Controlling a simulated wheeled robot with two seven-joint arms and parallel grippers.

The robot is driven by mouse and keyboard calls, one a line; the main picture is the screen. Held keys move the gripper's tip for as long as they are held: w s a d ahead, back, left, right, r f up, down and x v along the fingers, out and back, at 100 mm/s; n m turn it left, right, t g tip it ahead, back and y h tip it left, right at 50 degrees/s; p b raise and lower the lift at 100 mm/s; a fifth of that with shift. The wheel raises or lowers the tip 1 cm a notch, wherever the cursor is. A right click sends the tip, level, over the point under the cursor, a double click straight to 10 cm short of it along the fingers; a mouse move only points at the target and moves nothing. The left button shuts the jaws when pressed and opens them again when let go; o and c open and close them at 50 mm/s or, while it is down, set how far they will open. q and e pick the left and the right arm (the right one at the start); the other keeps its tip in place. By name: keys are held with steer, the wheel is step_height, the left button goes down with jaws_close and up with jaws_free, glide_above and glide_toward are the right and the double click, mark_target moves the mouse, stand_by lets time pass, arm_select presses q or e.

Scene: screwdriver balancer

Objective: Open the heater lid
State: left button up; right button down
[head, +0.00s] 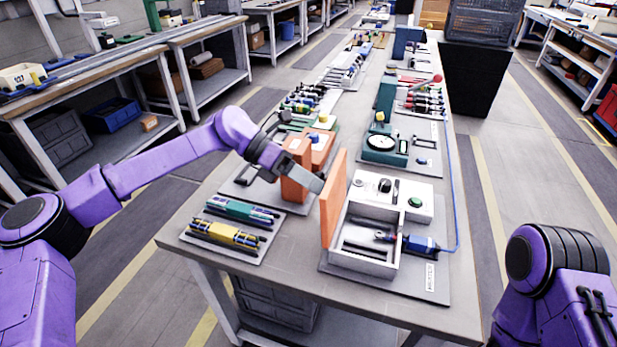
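The heater (376,268) is a pale grey open-topped box near the front of the table, with a white control panel (410,196) behind it. Its orange lid (334,199) stands upright along the box's left side, so the inside shows. My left gripper (314,183) is just left of the lid, close to its upper part. I cannot tell whether it touches the lid or whether its fingers are apart. A blue tool (421,244) with a blue cable lies at the box's right wall. My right arm shows at lower right, but its gripper is out of view.
An orange block-shaped device (297,170) stands just behind and left of my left gripper. A tray (226,232) with green and yellow tools lies at the table's front left. A green device with a round dial (380,143) stands behind the control panel.

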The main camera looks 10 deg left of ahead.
arm_select(q)
steer(key=b+v, duration=0.1)
steer(key=v, duration=1)
steer(key=shift+b, duration=0.3)
